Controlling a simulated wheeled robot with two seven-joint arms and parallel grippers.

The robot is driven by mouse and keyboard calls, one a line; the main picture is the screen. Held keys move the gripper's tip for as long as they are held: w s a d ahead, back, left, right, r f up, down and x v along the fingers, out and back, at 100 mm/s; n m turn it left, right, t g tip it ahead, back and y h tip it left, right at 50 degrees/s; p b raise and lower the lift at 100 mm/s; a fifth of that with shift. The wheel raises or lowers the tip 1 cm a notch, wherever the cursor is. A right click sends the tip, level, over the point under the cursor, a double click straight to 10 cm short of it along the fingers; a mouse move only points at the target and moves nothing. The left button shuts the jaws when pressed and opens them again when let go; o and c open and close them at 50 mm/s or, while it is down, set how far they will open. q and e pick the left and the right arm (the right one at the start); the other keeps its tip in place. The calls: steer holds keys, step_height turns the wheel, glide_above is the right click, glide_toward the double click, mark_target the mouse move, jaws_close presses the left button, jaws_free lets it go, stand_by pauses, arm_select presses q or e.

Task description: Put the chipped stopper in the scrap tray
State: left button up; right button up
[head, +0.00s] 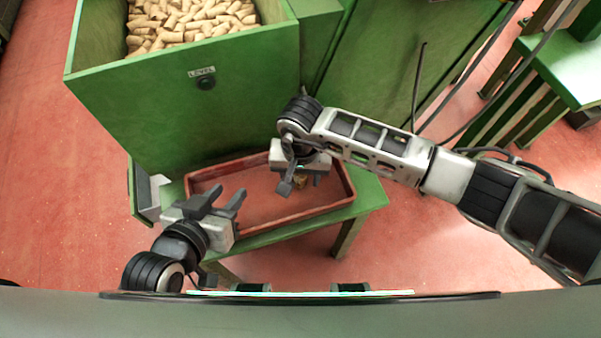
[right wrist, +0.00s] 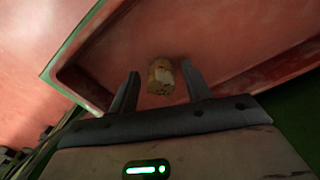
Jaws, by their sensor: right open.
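A tan cork stopper (right wrist: 161,77) with a paler, uneven patch and dark specks shows over the floor of the red tray (head: 262,226). In the right wrist view it appears between the two open fingers of my right gripper (right wrist: 160,82), with a gap on each side. In the head view only a bit of the stopper (head: 300,182) shows beneath that gripper (head: 300,184). I cannot tell its exact depth between the fingers. My left gripper (head: 224,197) is open and empty near the tray's left front corner. No label shows which tray is for scrap.
The red tray stands on a green table (head: 372,192). Behind it is a tall green bin (head: 190,110) full of corks (head: 190,20), marked LEVEL. A grey metal piece (head: 150,195) is left of the tray. A green bench (head: 565,65) stands at the far right.

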steer(key=shift+r+p, duration=0.3)
step_height(320, 180, up, 12)
steer(key=shift+f, duration=0.15)
arm_select(q)
steer(key=shift+r, duration=0.2)
